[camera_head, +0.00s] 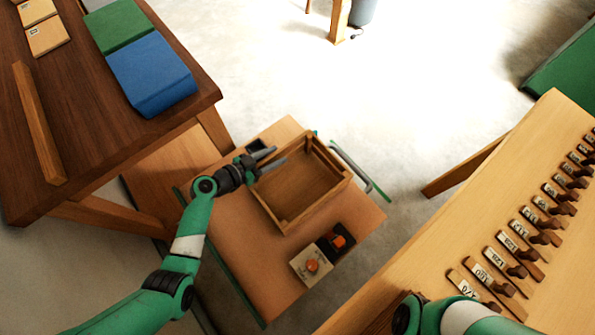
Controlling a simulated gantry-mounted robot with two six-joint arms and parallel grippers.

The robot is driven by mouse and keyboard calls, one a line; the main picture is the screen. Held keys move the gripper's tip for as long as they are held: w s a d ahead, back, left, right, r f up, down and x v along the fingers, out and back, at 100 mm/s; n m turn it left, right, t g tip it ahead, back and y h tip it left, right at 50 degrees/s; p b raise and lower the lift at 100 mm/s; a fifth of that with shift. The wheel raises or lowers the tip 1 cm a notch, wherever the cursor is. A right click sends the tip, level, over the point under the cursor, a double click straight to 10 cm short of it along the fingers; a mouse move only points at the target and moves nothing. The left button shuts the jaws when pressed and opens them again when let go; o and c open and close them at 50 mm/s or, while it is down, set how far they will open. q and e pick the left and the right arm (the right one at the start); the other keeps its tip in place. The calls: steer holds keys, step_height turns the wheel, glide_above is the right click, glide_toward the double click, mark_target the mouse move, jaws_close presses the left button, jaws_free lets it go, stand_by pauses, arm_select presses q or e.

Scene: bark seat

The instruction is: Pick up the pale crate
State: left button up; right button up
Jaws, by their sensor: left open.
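The pale crate (335,189), an open-topped wooden box that looks empty, sits on a small wooden stand at the centre of the head view. My left gripper (272,159) is open at the crate's upper left corner. One finger lies over the crate's near-left edge and the other just outside it. I cannot tell whether they touch the wood. Part of the crate's left wall is hidden by the gripper. My right arm shows at the bottom right, but its fingers are not visible.
The stand (225,215) also holds a small pale box with an orange knob (311,265) and a dark box with an orange item (337,241). A dark table (95,120) with blue and green blocks is at left. A bench (440,240) with several numbered wooden pegs is at right.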

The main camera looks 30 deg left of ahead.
arm_select(q)
jaws_close()
stand_by(1.2)
steer(key=shift+r, duration=0.1)
